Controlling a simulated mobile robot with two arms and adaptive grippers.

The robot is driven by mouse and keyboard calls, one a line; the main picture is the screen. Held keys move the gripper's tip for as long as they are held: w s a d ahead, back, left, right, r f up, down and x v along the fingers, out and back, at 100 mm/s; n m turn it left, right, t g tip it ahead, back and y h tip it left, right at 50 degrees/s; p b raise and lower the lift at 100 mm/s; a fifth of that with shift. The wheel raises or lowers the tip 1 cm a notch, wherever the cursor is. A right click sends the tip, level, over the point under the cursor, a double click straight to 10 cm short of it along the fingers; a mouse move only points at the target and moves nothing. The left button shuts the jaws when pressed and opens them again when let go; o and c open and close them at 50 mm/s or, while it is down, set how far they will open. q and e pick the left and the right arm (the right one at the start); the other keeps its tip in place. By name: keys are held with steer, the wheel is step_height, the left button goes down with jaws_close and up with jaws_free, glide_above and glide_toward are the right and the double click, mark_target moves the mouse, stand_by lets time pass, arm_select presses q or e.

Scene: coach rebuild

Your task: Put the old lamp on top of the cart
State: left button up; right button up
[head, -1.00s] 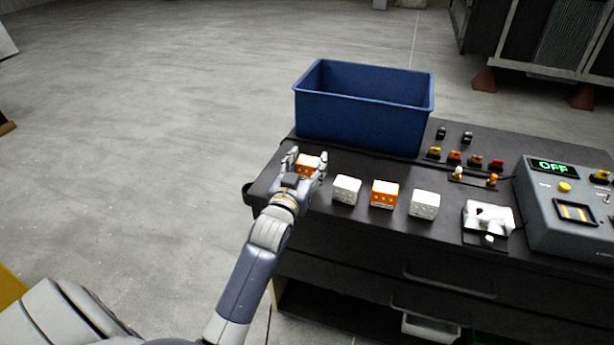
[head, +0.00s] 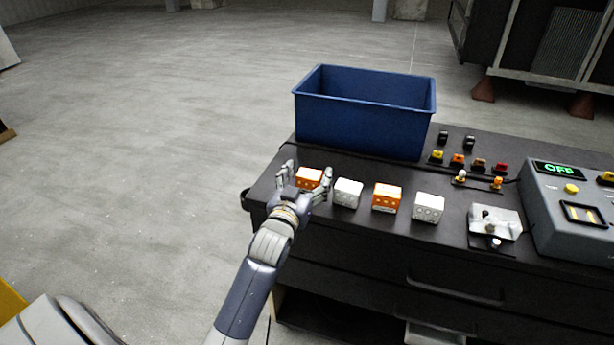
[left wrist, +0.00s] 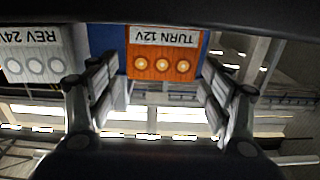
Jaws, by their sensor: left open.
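The cart (head: 400,262) is a dark bench with a flat black top. An orange lamp block with a white top (head: 309,179) sits at the near left of the cart top. In the left wrist view this block (left wrist: 163,62) reads "TURN 12V", upside down. My left gripper (head: 306,180) is open at the block, fingers spread on either side; in the wrist view gaps show between fingers and block. A second orange block (head: 386,198) stands further right, between white blocks (head: 347,193) and (head: 429,207). Which block is the old lamp is not marked. My right gripper is not in view.
A blue bin (head: 362,130) stands at the back left of the cart. Small coloured parts (head: 458,160), a pale test plate (head: 495,222) and a grey box reading "OFF" (head: 572,210) are to the right. Open floor (head: 140,130) lies left.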

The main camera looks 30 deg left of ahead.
arm_select(q)
steer(key=shift+r, duration=0.1)
steer(key=shift+s+r, duration=0.1)
steer(key=shift+s+d+p, duration=0.15)
steer(key=shift+s+p, duration=0.25)
steer(key=p+v, duration=0.3)
steer(key=v, duration=0.8)
